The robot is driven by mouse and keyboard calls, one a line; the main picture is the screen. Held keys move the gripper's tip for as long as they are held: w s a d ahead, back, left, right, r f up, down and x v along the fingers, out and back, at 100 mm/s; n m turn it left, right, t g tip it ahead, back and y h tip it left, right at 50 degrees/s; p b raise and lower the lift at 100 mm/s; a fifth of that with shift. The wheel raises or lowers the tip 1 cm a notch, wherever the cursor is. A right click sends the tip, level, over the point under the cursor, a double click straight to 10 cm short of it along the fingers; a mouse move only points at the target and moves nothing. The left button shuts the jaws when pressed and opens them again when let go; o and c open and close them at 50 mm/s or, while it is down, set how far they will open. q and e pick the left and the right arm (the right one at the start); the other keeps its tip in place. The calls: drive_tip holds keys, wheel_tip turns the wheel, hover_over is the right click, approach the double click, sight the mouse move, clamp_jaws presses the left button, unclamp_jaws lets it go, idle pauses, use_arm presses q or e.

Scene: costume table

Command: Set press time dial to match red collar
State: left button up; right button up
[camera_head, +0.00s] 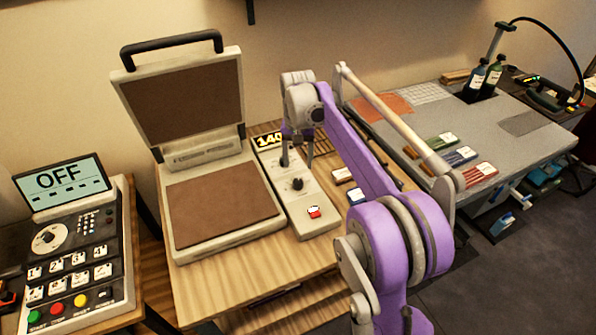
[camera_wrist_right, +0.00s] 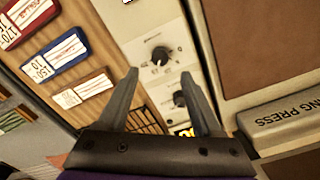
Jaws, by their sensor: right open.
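The press control panel (camera_head: 300,205) runs along the right side of the open press. In the head view one black dial (camera_head: 297,184) shows on it. In the right wrist view there are two dials, a larger one (camera_wrist_right: 160,55) and another (camera_wrist_right: 180,98) partly beside a finger. My right gripper (camera_head: 297,163) points down over the panel, open and empty, apart from the nearer dial; it also shows in the wrist view (camera_wrist_right: 158,77). A red folded piece (camera_head: 480,173), possibly the red collar, lies on the grey table with a white label. My left gripper is not in view.
The press (camera_head: 222,208) has its lid (camera_head: 185,100) raised. A display (camera_head: 268,140) reads 140. A red switch (camera_head: 314,212) sits at the panel's front. A red card (camera_wrist_right: 25,18) and a blue card (camera_wrist_right: 55,57) lie beside the panel. A keypad machine (camera_head: 70,255) reads OFF.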

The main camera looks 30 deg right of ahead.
wheel_tip(320, 180, up, 3)
drive_tip(key=shift+r, duration=0.2)
idle(0.5)
drive_tip(key=s+a+f+n+t, duration=0.1)
drive_tip(key=s+a+n, duration=0.1)
drive_tip(key=s+a, duration=0.3)
drive_tip(key=s+a+n+t, duration=0.1)
drive_tip(key=s+a+t, duration=0.15)
drive_tip(key=s, duration=0.55)
drive_tip(key=s+a+f+n+t, duration=0.1)
drive_tip(key=s+a+f, duration=0.1)
drive_tip(key=s+f, duration=0.3)
drive_tip(key=s+a+f+n+t, duration=0.1)
drive_tip(key=s+f, duration=0.4)
drive_tip(key=s, duration=0.5)
drive_tip(key=shift+a+f+n, duration=0.3)
drive_tip(key=shift+a+n, duration=0.5)
drive_tip(key=shift+a, duration=0.05)
